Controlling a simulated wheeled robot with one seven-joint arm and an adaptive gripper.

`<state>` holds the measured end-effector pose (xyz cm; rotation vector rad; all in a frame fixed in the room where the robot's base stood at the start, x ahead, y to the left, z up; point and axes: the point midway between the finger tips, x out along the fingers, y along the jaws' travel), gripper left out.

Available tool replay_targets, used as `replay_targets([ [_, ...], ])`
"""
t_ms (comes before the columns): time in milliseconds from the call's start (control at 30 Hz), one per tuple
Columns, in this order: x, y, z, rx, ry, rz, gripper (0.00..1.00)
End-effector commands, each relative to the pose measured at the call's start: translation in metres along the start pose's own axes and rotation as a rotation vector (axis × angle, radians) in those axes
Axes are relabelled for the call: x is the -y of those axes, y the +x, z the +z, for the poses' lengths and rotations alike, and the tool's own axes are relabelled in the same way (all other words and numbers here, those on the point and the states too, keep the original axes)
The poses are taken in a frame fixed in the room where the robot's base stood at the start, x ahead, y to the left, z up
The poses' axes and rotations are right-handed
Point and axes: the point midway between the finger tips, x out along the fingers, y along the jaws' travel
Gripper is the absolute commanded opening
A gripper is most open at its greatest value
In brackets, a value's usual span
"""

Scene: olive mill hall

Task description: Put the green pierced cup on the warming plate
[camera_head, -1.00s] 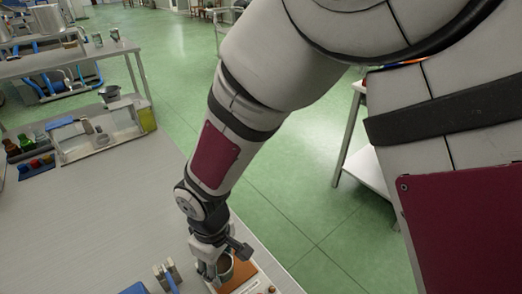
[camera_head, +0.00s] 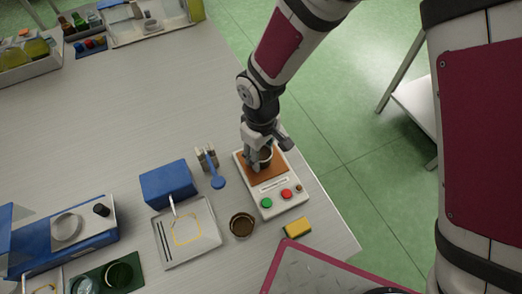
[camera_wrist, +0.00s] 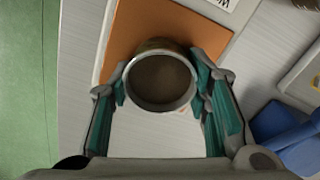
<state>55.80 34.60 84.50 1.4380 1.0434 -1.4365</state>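The warming plate (camera_head: 258,173) is a brown-orange square on a white box with green and red buttons, at the table's right. My gripper (camera_head: 259,162) points down over it. In the wrist view its fingers (camera_wrist: 160,92) close around both sides of a greyish metal cup (camera_wrist: 161,106) with a brown inside. This cup is at the plate; I cannot tell whether it rests there or is slightly raised. A dark green cup (camera_head: 119,274) stands on a green mat (camera_head: 92,270) at the lower left, away from my gripper. Its piercing is too small to make out.
A brown-filled cup (camera_head: 242,226) and a yellow sponge (camera_head: 297,227) lie in front of the warming box. A blue box (camera_head: 167,183), a white tray (camera_head: 187,232) and a blue-handled tool (camera_head: 216,181) are to its left. The upper middle of the table is clear.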

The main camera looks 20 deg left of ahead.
Motion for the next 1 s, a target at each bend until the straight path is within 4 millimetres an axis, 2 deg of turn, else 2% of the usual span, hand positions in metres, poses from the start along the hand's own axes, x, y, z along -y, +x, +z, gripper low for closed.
replay_targets([
  [33, 0.0, 0.0, 0.0, 0.0, 0.0, 0.0, 0.55],
  [67, 0.0, 0.0, 0.0, 0.0, 0.0, 0.0, 0.62],
  [100, 0.0, 0.0, 0.0, 0.0, 0.0, 0.0, 0.64],
  [400, 0.0, -0.001, 0.0, 0.0, 0.0, 0.0, 0.64],
  [533, 0.0, -0.01, 0.0, -0.002, 0.001, 0.001, 0.64],
  [667, -0.001, -0.031, 0.0, -0.003, 0.002, 0.002, 0.64],
  [1000, -0.001, -0.099, -0.001, -0.003, 0.002, 0.002, 0.64],
])
